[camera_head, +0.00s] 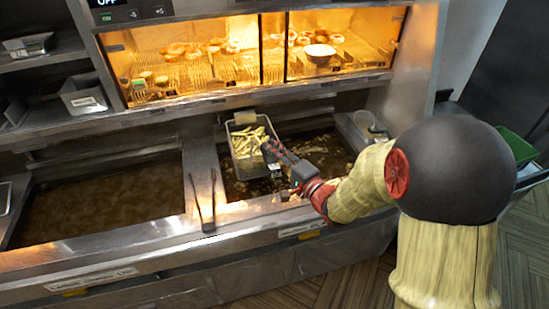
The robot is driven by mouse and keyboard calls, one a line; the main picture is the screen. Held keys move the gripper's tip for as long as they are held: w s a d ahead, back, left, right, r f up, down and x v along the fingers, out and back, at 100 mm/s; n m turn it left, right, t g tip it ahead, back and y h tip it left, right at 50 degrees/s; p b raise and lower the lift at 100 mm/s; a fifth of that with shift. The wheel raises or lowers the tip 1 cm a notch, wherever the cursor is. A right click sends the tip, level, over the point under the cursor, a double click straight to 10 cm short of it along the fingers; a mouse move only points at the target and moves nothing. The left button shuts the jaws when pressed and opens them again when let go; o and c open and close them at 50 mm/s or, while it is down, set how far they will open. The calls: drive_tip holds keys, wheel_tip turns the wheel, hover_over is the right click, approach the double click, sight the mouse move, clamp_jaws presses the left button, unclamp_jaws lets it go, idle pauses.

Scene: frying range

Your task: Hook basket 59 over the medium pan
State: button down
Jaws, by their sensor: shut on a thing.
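A wire fry basket (241,132) filled with fries (248,141) is over the right-hand oil pan (319,152), at its back left. I cannot read a number on the basket. My gripper (271,152) is at the basket's front right, shut on it, with the fingers partly hidden against it. The basket's back edge is close to the rear ledge of the pan. I cannot tell whether it is hooked there. The left-hand pan (95,205) is wider and holds brown oil with no basket in it.
Tongs (205,203) lie across the divider between the pans. A lit warming cabinet (200,68) with fried food stands behind. A grey container (84,95) sits at back left, a clear container (369,124) right of the right-hand pan. A green bin (518,147) is at far right.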

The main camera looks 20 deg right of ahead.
drive_tip(key=w+f+b, duration=0.2)
drive_tip(key=w+b, duration=0.1)
drive_tip(key=w, duration=0.7)
drive_tip(key=shift+w, duration=0.3)
drive_tip(key=shift+f+b, duration=0.35)
drive_tip(key=shift+f, duration=0.3)
idle(1.0)
drive_tip(key=c, duration=1.6)
unclamp_jaws()
drive_tip(key=shift+s+f, duration=0.1)
